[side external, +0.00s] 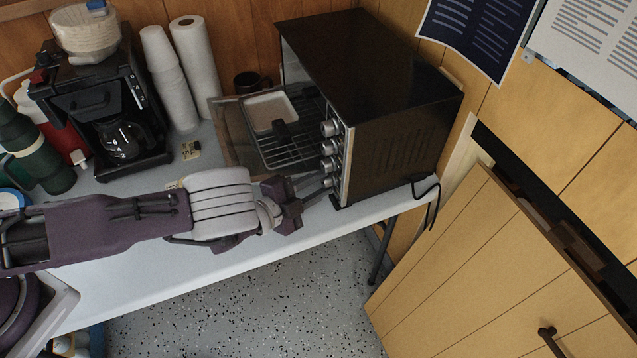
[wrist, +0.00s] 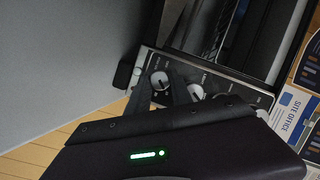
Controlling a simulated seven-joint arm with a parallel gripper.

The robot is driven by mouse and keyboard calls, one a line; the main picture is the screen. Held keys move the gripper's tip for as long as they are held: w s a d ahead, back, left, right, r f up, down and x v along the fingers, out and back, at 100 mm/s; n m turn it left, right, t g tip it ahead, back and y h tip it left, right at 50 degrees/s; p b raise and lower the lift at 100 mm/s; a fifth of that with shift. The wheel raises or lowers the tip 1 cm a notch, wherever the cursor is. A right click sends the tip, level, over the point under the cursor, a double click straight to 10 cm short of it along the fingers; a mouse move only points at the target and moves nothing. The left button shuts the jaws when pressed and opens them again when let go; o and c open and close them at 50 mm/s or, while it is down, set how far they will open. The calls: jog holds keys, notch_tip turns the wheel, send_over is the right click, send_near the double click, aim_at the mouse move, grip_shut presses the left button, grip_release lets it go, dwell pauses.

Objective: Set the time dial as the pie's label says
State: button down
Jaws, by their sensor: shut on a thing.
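The toaster oven (side external: 400,130) stands at the right end of the table with a column of light dials on its front panel. My gripper (side external: 322,187) is at the lowest dial (side external: 328,182). In the wrist view my gripper's fingers (wrist: 162,88) are shut on a dial (wrist: 160,80), one on each side; a second dial (wrist: 195,92) is beside it. The dial's lettering is too small to read. A pale rectangular dish (side external: 270,112), perhaps the pie, sits on the oven rack. A small yellowish card (side external: 191,149) lies on the table; its print is unreadable.
The oven door (side external: 232,140) is open beside my arm. A coffee maker (side external: 110,110), stacked cups (side external: 168,80), a paper roll (side external: 198,72) and a dark mug (side external: 250,83) stand behind. The table's front edge (side external: 200,290) runs below my arm.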

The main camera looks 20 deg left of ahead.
dwell(0.4)
jog(key=c, duration=1.1)
grip_release()
jog(key=shift+c, duration=0.2)
